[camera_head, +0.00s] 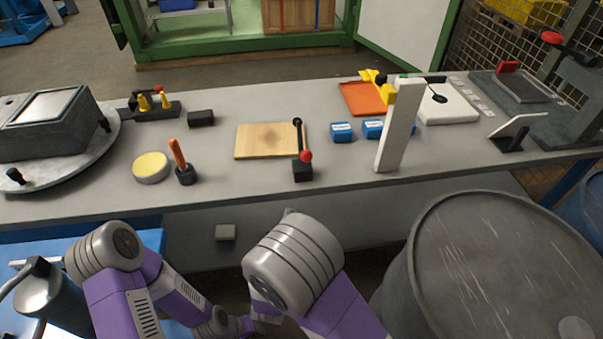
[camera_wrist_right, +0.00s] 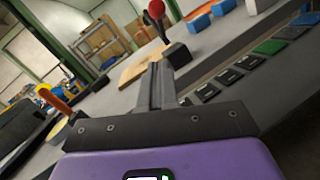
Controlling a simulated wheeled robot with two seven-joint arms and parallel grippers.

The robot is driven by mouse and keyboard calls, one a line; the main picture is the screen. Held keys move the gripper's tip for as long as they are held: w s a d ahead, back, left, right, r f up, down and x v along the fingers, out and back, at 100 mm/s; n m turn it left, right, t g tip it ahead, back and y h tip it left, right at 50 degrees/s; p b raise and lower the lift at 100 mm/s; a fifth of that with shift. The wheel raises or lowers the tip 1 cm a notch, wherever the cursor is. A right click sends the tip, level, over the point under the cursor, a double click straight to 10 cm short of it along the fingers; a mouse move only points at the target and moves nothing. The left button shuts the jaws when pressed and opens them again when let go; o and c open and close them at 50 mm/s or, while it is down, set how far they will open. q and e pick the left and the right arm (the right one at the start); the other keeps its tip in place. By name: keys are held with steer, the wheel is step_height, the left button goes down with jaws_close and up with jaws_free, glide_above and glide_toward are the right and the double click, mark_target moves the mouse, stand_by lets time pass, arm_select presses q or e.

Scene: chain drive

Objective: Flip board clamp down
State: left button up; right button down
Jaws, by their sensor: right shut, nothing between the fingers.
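The wooden board (camera_head: 268,141) lies flat on the grey bench. The board clamp (camera_head: 303,172) stands at its near right corner, with a black base, a red knob and a thin black arm. In the head view, the arm runs up the picture from the base past the board's right edge. Whether it touches the board I cannot tell. In the right wrist view, the clamp's red knob (camera_wrist_right: 155,10) stands above its base (camera_wrist_right: 177,53), and the board (camera_wrist_right: 138,66) is behind. My right gripper (camera_wrist_right: 156,70) is shut and empty, short of the clamp. My left gripper cannot be made out.
On the bench, an orange-handled tool (camera_head: 180,160) and a yellow-topped round tin (camera_head: 150,167) stand left of the board. Blue boxes (camera_head: 341,132) and a tall white upright piece (camera_head: 399,125) stand to the right. A large drum (camera_head: 500,260) is at the front right.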

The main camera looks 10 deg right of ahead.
steer(key=shift+w+d, duration=0.1)
steer(key=shift+w, duration=0.05)
steer(key=d+r+b+x, duration=0.1)
steer(key=r+b+x, duration=0.1)
steer(key=x, duration=1)
steer(key=shift+r, duration=0.25)
